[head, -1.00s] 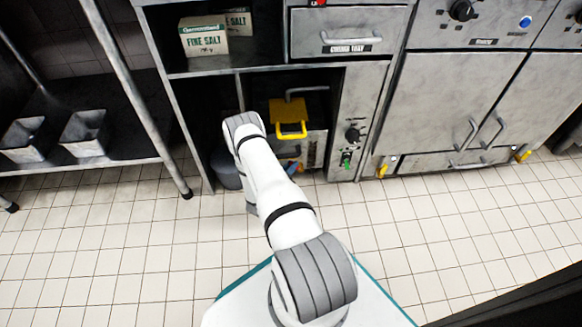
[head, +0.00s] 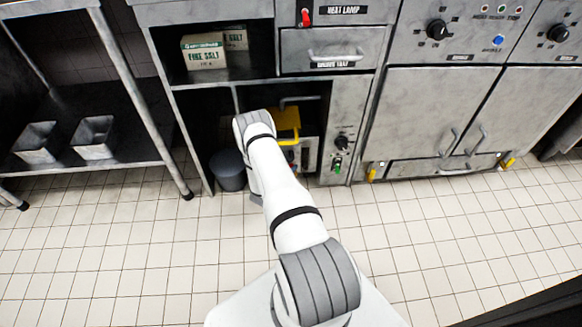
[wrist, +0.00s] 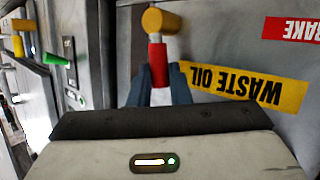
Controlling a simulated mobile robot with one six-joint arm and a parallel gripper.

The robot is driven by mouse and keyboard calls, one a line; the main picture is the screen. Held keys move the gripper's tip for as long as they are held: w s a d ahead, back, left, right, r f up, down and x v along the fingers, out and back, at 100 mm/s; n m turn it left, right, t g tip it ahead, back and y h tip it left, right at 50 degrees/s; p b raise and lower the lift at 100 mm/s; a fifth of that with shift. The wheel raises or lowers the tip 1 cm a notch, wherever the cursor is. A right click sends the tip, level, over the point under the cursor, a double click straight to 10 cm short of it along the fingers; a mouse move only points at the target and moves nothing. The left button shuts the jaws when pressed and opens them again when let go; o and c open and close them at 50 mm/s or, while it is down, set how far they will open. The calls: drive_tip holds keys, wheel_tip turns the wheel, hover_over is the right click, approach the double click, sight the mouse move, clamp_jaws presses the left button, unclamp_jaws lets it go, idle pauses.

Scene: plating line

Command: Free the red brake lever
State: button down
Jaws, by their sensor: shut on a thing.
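The red lever (wrist: 157,58) stands in the upper middle of the wrist view, below an orange-yellow cylinder (wrist: 161,21). My gripper (wrist: 160,76) has its two dark fingers on either side of the lever's lower part and is shut on it. A red label reading "BRAKE" (wrist: 291,28) and a yellow "WASTE OIL" label (wrist: 246,87) are on the grey panel to the right. In the head view my arm hides the gripper and most of the lever. A yellow part (head: 288,122) shows beside the arm in the lower bay.
A dark bucket (head: 228,171) stands on the floor left of my arm. A cabinet column with a black knob (head: 342,141) and green switch is close on the right. Salt boxes (head: 204,52) sit on the shelf above. The tiled floor in front is clear.

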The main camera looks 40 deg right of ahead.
drive_tip(key=shift+s+d+y+p, duration=0.1)
drive_tip(key=shift+d+y+p, duration=0.2)
drive_tip(key=shift+p, duration=0.35)
drive_tip(key=c, duration=1.6)
unclamp_jaws()
drive_tip(key=shift+a, duration=0.1)
drive_tip(key=shift+r+p, duration=0.15)
drive_tip(key=shift+p, duration=0.15)
drive_tip(key=p+v, duration=0.7)
drive_tip(key=p, duration=0.7)
drive_tip(key=shift+s+a+p, duration=0.3)
